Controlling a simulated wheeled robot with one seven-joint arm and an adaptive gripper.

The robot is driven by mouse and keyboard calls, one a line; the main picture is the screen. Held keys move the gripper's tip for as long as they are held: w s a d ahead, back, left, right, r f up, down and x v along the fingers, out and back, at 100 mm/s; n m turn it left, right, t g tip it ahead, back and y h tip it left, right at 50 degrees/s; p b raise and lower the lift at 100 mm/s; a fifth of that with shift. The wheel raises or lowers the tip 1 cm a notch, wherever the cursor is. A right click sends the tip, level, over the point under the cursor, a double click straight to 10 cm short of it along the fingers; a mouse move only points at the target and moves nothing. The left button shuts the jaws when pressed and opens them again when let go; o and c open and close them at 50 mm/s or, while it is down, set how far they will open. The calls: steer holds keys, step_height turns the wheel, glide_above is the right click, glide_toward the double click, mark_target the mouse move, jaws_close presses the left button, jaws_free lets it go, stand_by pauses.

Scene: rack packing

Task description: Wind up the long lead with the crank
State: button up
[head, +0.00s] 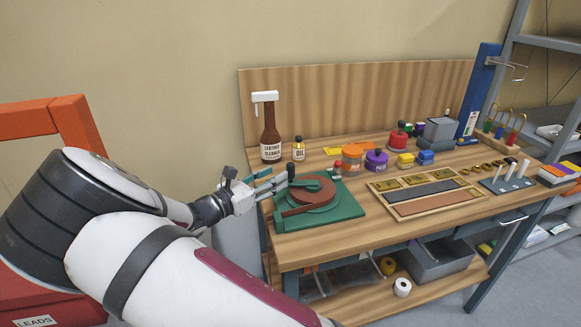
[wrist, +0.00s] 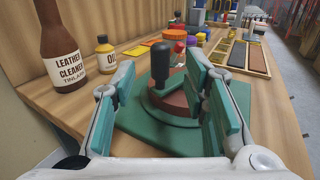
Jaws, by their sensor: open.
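The winder has a green base (head: 347,207) on the left front of the bench, carrying a round brown reel (head: 318,199) that looks wound with lead. A green crank arm with an upright black handle (head: 291,171) lies across its top. In the wrist view the handle (wrist: 161,62) stands upright between my open fingers in the picture. A brown strip (head: 298,211) lies along the base's left side; I cannot tell if it is the lead's loose end. My gripper (head: 275,184) has teal pads, is open and empty, and is at the handle's left side. Contact is not visible.
A brown cleaner bottle (head: 270,138) and an oil bottle (head: 298,149) stand behind the winder. Orange (head: 352,157) and purple (head: 376,160) tubs and a wooden tray (head: 385,209) are to the right. A wooden back panel (head: 350,95) rises behind the bench.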

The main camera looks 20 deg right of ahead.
mark_target(287, 169)
steer(key=x, duration=0.7)
steer(key=shift+d, duration=0.1)
steer(key=shift+c, duration=0.6)
jaws_close()
